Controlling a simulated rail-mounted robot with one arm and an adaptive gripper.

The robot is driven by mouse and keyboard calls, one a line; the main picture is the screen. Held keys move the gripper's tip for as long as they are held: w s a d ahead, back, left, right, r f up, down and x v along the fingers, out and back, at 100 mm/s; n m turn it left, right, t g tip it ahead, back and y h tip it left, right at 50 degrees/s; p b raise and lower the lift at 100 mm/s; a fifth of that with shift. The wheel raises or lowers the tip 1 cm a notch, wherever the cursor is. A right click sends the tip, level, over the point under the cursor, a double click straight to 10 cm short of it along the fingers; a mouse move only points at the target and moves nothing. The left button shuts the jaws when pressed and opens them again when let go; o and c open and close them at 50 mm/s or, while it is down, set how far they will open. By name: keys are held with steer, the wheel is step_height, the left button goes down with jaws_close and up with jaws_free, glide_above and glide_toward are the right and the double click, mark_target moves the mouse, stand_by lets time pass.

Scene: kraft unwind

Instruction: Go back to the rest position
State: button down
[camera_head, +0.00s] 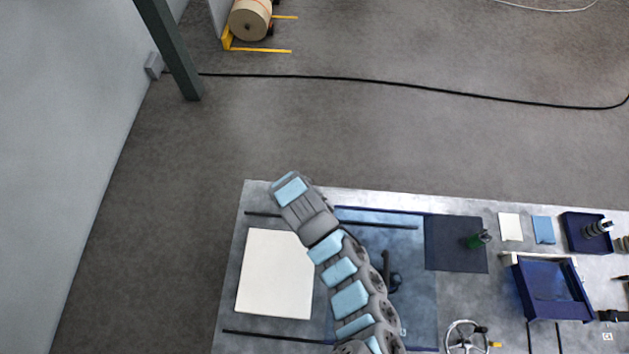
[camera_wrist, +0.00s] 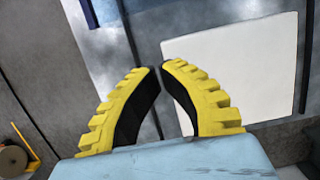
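In the wrist view my gripper (camera_wrist: 160,69) shows two yellow ribbed fingers with black inner pads. The fingertips come together with hardly any gap, and nothing is held between them. A white rectangular sheet or board (camera_wrist: 230,70) lies below and beyond the fingers. In the head view my arm reaches up from the bottom edge over the table (camera_head: 460,290), its end above the table's back left part. The fingers are hidden there under the arm's end. The white board (camera_head: 275,275) lies just left of the arm.
Dark bars (camera_head: 275,338) lie on the table near the board. On the right are a dark mat (camera_head: 455,250) with a green bottle (camera_head: 478,240), a blue tray (camera_head: 550,290), a blue bin (camera_head: 580,240) and a handwheel (camera_head: 466,337). Open floor with a black cable (camera_head: 400,84) lies behind.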

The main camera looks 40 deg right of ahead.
steer(key=shift+p+v, duration=0.4)
steer(key=shift+v, duration=1.95)
